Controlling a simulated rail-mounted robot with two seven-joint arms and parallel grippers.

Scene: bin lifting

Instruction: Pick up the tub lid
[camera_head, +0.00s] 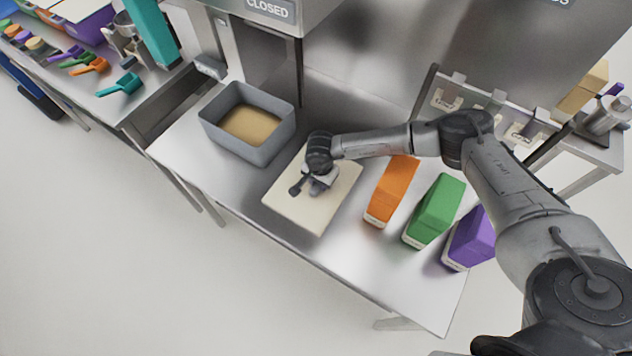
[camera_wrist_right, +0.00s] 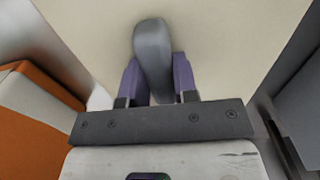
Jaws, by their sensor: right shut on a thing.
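The tub lid (camera_head: 302,212) is a flat cream square on the metal table, or just above it; I cannot tell which. My right gripper (camera_head: 310,187) is over the middle of the lid. In the right wrist view the right gripper (camera_wrist_right: 154,82) is shut on the lid's grey handle (camera_wrist_right: 152,50), with one purple-grey finger on each side. The cream lid (camera_wrist_right: 230,45) fills the background there. The grey tub (camera_head: 262,152) stands open beside the lid, up and left, with tan contents inside. My left gripper is not in view.
An orange box (camera_head: 391,190), a green box (camera_head: 436,208) and a purple box (camera_head: 472,238) stand on the table (camera_head: 400,280) right of the lid. A side bench (camera_head: 130,95) at the upper left holds coloured scoops. The table's front strip is clear.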

